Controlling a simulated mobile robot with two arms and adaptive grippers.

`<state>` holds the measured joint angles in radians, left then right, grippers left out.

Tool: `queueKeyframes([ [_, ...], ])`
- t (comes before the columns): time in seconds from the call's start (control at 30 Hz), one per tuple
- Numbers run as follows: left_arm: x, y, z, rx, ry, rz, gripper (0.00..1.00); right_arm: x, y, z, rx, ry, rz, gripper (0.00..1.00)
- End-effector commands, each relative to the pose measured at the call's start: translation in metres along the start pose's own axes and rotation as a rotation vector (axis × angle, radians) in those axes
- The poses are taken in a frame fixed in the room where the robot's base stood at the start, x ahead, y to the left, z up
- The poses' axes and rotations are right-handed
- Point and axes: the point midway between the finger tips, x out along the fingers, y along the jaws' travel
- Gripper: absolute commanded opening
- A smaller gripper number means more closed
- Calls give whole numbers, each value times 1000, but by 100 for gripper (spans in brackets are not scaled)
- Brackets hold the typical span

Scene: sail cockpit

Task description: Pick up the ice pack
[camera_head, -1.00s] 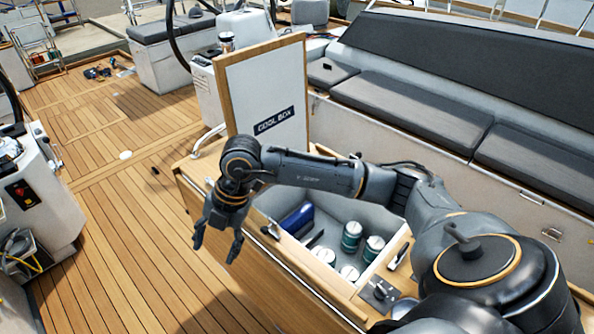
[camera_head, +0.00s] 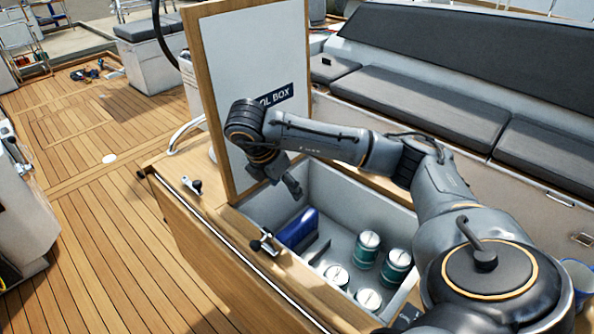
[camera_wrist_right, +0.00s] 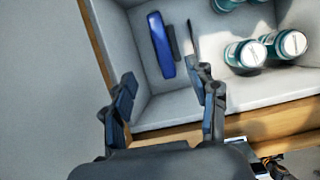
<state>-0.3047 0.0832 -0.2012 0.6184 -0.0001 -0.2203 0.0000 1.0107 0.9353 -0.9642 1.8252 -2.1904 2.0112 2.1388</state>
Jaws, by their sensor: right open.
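The ice pack (camera_head: 297,228) is a blue slab inside the open cool box (camera_head: 349,199), near its left end. In the right wrist view, the ice pack (camera_wrist_right: 160,45) lies beyond my fingertips, near the box wall. My right gripper (camera_head: 284,180) is above the far left corner of the cool box, in front of the raised lid. In the right wrist view, my right gripper (camera_wrist_right: 166,90) has its fingers spread with nothing between them. It is apart from the ice pack. My left gripper is not in view.
Several teal cans (camera_head: 367,248) with silver tops stand to the right of the ice pack. A thin dark item (camera_head: 318,251) lies beside it. The white lid (camera_head: 250,70) stands raised behind the box. A latch (camera_head: 267,243) sits on the near rim.

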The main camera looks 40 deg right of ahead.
Motion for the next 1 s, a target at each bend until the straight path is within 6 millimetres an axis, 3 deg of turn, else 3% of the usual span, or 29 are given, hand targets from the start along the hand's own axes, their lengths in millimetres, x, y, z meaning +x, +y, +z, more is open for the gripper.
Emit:
queueKeyframes([
  [0.03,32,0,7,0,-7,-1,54,30,0,-12,0,0,-1,58],
  [0.2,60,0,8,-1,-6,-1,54,55,0,-23,-1,1,1,58],
  [0.47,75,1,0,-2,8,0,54,77,0,-28,-3,4,-2,58],
  [0.7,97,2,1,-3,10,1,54,123,-1,-29,-2,4,-4,58],
  [1.0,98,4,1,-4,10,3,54,148,0,-27,-2,2,-1,58],
])
